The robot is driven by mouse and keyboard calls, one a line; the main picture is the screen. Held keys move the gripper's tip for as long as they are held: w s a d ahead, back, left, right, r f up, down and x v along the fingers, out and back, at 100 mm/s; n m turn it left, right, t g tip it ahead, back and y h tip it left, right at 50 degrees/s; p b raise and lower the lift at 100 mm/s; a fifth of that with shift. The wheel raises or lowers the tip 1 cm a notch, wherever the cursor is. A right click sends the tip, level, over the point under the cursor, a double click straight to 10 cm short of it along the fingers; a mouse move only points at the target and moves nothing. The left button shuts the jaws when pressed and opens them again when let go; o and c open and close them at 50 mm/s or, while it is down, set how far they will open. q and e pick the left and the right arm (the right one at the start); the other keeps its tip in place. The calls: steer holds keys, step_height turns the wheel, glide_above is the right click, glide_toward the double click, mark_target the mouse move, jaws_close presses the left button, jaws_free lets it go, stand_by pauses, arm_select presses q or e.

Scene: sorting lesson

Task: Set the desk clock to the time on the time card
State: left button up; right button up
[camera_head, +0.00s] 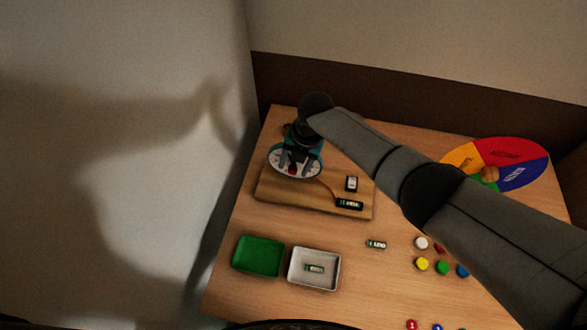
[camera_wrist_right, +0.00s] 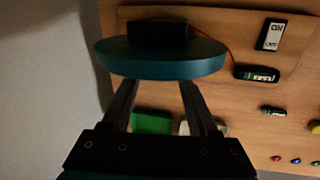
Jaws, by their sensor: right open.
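The desk clock (camera_head: 283,172) has a round white dial and a teal rim. It stands at the back left of the wooden board (camera_head: 285,202). My right gripper (camera_head: 293,165) is over the clock and hides part of its dial, so I cannot read the hands. In the right wrist view the teal clock (camera_wrist_right: 160,67) is seen edge-on at the tips of my open right gripper (camera_wrist_right: 157,84). Whether the fingers touch it I cannot tell. I cannot make out a time card. My left gripper is out of view.
On the board are an on/off switch (camera_head: 351,184) and a battery holder (camera_head: 349,204). A green tray (camera_head: 258,256) and a white tray (camera_head: 292,266) with a battery stand in front. A loose battery (camera_head: 376,244), coloured discs (camera_head: 422,264) and a colour wheel (camera_head: 510,153) lie right.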

steer(key=shift+a+f, duration=0.15)
steer(key=shift+f, duration=0.5)
jaws_close()
